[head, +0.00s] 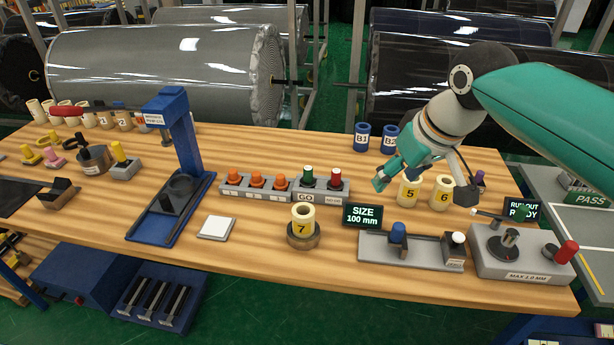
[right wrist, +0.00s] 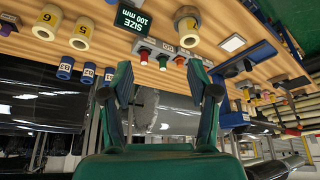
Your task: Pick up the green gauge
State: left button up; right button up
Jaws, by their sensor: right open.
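The green gauge (head: 308,175) has a green top and stands upright in a grey rack (head: 262,193), in the slot marked GO. A red-topped gauge (head: 334,178) stands just right of it, and orange-topped ones (head: 257,179) stand to its left. In the right wrist view the green gauge (right wrist: 163,63) shows beyond the fingers, between their tips. My right gripper (head: 385,175) hangs above the table to the right of the rack, apart from the gauge. It is open and empty, and its spread fingers also show in the right wrist view (right wrist: 160,85). My left gripper is not in view.
A SIZE 100 mm display (head: 362,215) and roll core 7 (head: 303,216) stand in front of the rack. Cores 5 (head: 409,193) and 6 (head: 439,195) and blue core B1 (head: 362,136) stand near my right gripper. A blue stand (head: 180,135) rises left of the rack.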

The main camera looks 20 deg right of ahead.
aim_at(308, 182)
jog(key=u, duration=0.05)
jog(key=i, duration=0.95)
jog(key=z, duration=0.05)
